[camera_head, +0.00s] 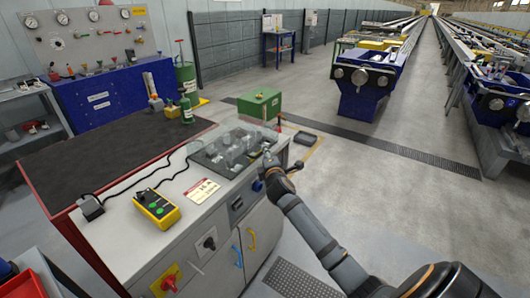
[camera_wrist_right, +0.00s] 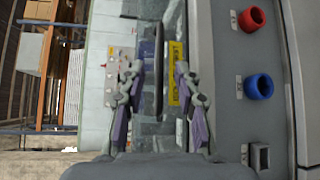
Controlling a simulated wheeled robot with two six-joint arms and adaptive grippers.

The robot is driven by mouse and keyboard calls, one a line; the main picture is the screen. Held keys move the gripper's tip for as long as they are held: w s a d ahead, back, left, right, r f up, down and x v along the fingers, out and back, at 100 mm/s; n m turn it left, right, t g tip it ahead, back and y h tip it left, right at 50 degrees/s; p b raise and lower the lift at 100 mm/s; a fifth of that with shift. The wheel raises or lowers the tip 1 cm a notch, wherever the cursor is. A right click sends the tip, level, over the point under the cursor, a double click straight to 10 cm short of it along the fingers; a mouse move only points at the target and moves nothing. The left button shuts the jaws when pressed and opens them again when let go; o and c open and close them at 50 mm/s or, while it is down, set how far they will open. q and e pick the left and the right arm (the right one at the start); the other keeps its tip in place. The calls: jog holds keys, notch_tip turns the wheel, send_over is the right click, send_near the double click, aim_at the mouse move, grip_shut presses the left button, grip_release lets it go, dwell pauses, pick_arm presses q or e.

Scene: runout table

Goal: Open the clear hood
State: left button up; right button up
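The clear hood (camera_head: 222,150) lies over the recessed panel at the far end of the grey cabinet top, and seems down. Its outline is hard to make out. My right gripper (camera_head: 268,160) is at the hood's right edge, small in the head view. In the right wrist view my gripper (camera_wrist_right: 157,85) has its two fingers apart. A dark upright bar, seemingly the hood's handle (camera_wrist_right: 159,65), shows in the gap between them, with space on both sides. I cannot tell how deep it sits. My left gripper is not in view.
A yellow control box (camera_head: 157,209) with a cable lies on the cabinet top (camera_head: 128,243). A red knob (camera_wrist_right: 251,19) and a blue knob (camera_wrist_right: 259,86) stick out to the right of my right gripper. A green box (camera_head: 260,104) stands behind the cabinet.

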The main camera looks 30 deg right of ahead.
jog(key=x, duration=0.3)
grip_shut()
dwell(0.5)
